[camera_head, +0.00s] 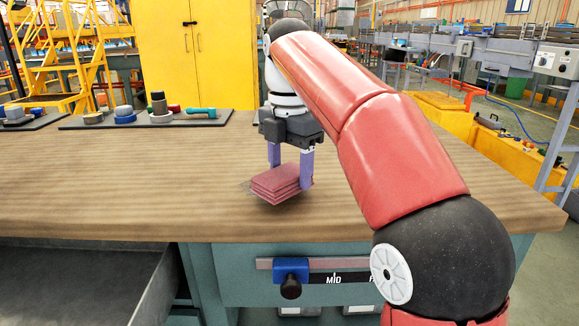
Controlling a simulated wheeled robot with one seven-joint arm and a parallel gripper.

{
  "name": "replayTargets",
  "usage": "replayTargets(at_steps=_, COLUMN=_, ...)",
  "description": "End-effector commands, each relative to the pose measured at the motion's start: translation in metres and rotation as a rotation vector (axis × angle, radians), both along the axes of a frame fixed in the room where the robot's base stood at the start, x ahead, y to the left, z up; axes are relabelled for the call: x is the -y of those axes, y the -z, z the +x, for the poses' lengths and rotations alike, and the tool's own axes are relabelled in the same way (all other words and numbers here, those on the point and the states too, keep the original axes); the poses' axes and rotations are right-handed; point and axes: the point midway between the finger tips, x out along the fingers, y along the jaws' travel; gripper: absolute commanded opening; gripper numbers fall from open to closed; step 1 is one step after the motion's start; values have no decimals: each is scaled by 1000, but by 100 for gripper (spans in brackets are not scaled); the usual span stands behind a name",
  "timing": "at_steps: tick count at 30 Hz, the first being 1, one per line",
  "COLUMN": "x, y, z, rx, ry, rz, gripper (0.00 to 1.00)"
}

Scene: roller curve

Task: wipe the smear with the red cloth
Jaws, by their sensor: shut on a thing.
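My gripper (290,168) points down over the front part of the wooden workbench (130,190). Its two purple fingers are on either side of a folded red cloth (275,184), and it is shut on the cloth. The cloth is low at the tabletop; I cannot tell whether it touches the wood. A small part of a greyish smear (247,186) shows at the cloth's left edge. The rest of the smear is hidden under or behind the cloth.
A dark mat (150,121) with tapes and a teal-handled tool lies at the back left. A lever with a blue block (291,270) sits on the bench front below the cloth. The tabletop left of the cloth is clear. My red arm covers the right side.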

Motion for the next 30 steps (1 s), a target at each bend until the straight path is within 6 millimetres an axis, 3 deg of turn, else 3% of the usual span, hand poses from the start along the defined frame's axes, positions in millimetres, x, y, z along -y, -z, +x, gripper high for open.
replayTargets(at_steps=30, x=0, y=17, z=0, rx=0, ry=0, rz=0, gripper=40)
